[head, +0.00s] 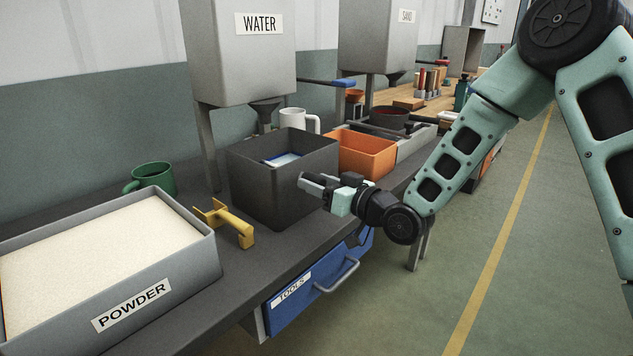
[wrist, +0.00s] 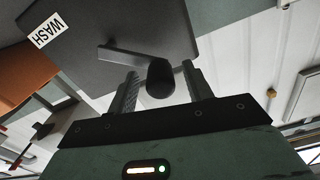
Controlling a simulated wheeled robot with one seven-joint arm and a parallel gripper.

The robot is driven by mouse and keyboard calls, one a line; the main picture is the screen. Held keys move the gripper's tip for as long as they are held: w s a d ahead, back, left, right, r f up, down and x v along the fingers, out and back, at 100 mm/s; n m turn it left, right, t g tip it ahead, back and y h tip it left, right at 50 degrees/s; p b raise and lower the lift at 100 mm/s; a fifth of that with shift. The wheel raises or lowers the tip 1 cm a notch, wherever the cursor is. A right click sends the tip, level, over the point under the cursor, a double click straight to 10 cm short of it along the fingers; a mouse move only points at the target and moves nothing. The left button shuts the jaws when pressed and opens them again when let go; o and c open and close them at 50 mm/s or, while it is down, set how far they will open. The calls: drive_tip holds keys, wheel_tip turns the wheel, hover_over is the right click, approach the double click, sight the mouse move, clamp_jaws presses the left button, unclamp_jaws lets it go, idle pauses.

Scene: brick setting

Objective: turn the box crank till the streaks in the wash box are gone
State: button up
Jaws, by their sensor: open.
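The wash box (head: 262,187) is a dark, open-topped box on the bench, below the water hopper. Its WASH label (wrist: 48,30) shows in the wrist view. Inside it I see a pale patch with a blue edge (head: 284,160); streaks cannot be made out. The crank (wrist: 125,54) is a grey arm on the box's side with a black knob (wrist: 160,80). My gripper (head: 312,186) is open at the box's right side. In the wrist view its fingers stand on either side of the knob, with gaps visible. The gripper and box hide the crank in the head view.
An orange bin (head: 364,154) stands just behind my gripper. A yellow scoop-like tool (head: 228,222), a green mug (head: 153,180) and the powder tray (head: 186,262) are on the left. A white mug (head: 297,121) is behind the box. A blue tools drawer (head: 300,305) is below.

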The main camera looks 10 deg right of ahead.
drive_tip(key=shift+w+a, duration=0.25)
drive_tip(key=shift+w, duration=0.1)
drive_tip(key=shift+c, duration=0.2)
clamp_jaws()
